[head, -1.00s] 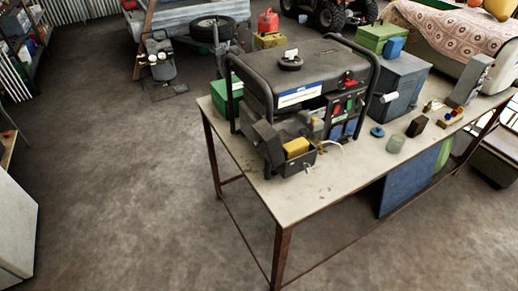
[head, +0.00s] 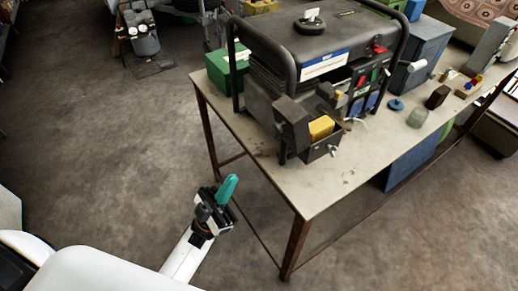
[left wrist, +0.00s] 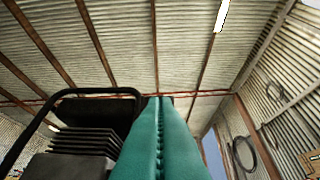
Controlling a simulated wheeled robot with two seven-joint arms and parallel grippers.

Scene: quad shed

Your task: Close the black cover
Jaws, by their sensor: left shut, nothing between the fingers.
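A black generator with a tubular frame stands on the workbench. At its near left corner is an open dark housing (head: 290,122) with a yellow block (head: 320,128) showing in it. A black cover (head: 322,149) with a small metal knob hangs open low at the front of this housing, around the yellow block's lower part. My left gripper (head: 228,189) has teal fingers pressed together, empty. It is left of the bench's near corner, apart from the cover. The fingers (left wrist: 160,140) fill the lower middle of the left wrist view; the cover is not seen there. My right gripper is not in view.
The workbench (head: 300,190) has rusty legs, with open floor to its left. The generator's frame bar (left wrist: 75,92) shows in the left wrist view.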

